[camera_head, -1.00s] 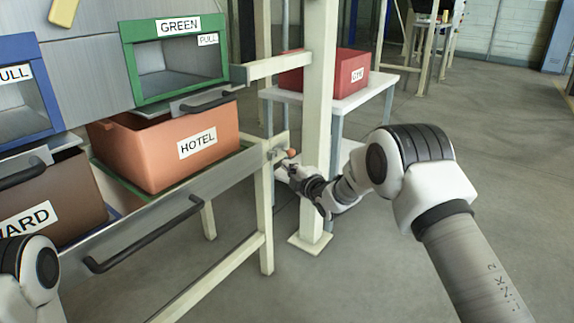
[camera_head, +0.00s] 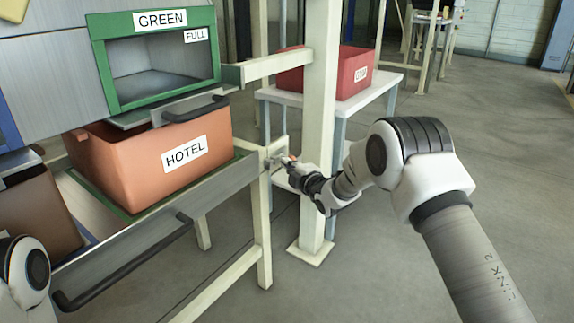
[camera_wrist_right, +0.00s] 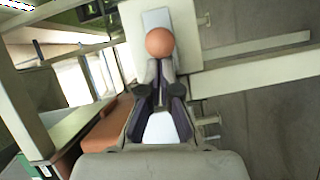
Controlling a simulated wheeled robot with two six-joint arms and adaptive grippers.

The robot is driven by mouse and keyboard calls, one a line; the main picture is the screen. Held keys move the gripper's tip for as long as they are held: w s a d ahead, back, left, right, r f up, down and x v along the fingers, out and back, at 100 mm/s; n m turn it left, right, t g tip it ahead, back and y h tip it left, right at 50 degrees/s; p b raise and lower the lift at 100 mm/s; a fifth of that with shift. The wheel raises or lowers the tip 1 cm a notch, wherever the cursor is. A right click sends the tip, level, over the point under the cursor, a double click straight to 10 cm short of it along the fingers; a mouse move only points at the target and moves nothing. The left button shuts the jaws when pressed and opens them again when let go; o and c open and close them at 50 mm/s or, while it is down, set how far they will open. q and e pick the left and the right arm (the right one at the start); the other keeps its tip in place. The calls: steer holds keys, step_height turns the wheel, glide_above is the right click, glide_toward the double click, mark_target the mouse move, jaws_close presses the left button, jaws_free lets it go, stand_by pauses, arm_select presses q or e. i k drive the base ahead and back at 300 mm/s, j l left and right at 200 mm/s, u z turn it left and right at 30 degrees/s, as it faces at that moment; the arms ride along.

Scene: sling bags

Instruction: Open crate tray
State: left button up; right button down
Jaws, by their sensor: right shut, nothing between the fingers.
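The crate tray (camera_head: 218,187) is a grey metal drawer front with a long black bar handle (camera_head: 125,262). An orange-brown crate labelled HOTEL (camera_head: 130,165) stands on it. An orange ball knob (camera_wrist_right: 160,42) sits just beyond my right fingertips in the right wrist view. My right gripper (camera_wrist_right: 160,75) is shut and empty, pointing at the knob; I cannot tell if they touch. In the head view my right gripper (camera_head: 283,161) is at the tray's right end, beside the rack post. My left arm shows only at the lower left corner; its gripper is out of view.
A green-framed bin labelled GREEN (camera_head: 102,72) sits above the HOTEL crate. A dark brown crate (camera_head: 35,210) is to its left. A red crate (camera_head: 352,72) stands on a white table (camera_head: 385,80) behind a cream post (camera_head: 318,120). Floor to the right is clear.

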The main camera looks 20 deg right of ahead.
mark_target(117, 242)
steer(key=k+l, duration=0.1)
steer(key=k, duration=0.3)
steer(key=k+l, duration=0.1)
steer(key=k, duration=0.35)
